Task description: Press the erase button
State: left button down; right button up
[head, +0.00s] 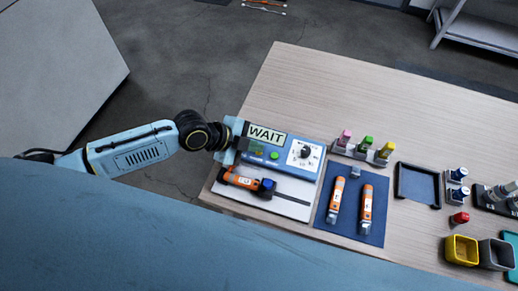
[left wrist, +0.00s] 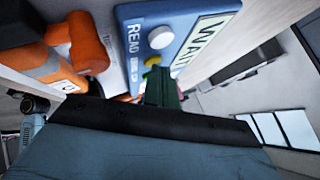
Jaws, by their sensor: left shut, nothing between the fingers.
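A blue device (head: 285,166) with a WAIT display (head: 266,135) and a dial (head: 305,153) stands near the table's left edge. A green button (head: 274,155) shows on its face in the head view. In the left wrist view the device (left wrist: 146,12) has a white button (left wrist: 161,37) beside the word READ and a yellow button (left wrist: 152,61) below it. I cannot read which button is erase. My left gripper (head: 252,147) is shut and empty over the device's left side. In the wrist view its dark green fingertips (left wrist: 160,85) are close to the yellow button; contact is unclear.
An orange tool (head: 240,180) lies on a white board in front of the device. Two orange tools (head: 337,196) lie on a blue mat (head: 349,222). A rack of colored bottles (head: 364,150), a dark tray (head: 417,187) and small bins (head: 461,250) stand to the right. The table's back is clear.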

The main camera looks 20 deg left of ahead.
pick_arm(q)
jog(key=shift+r+p, duration=0.75)
notch_tip(320, 180, up, 5)
jog(key=p, duration=0.4)
dwell(0.8)
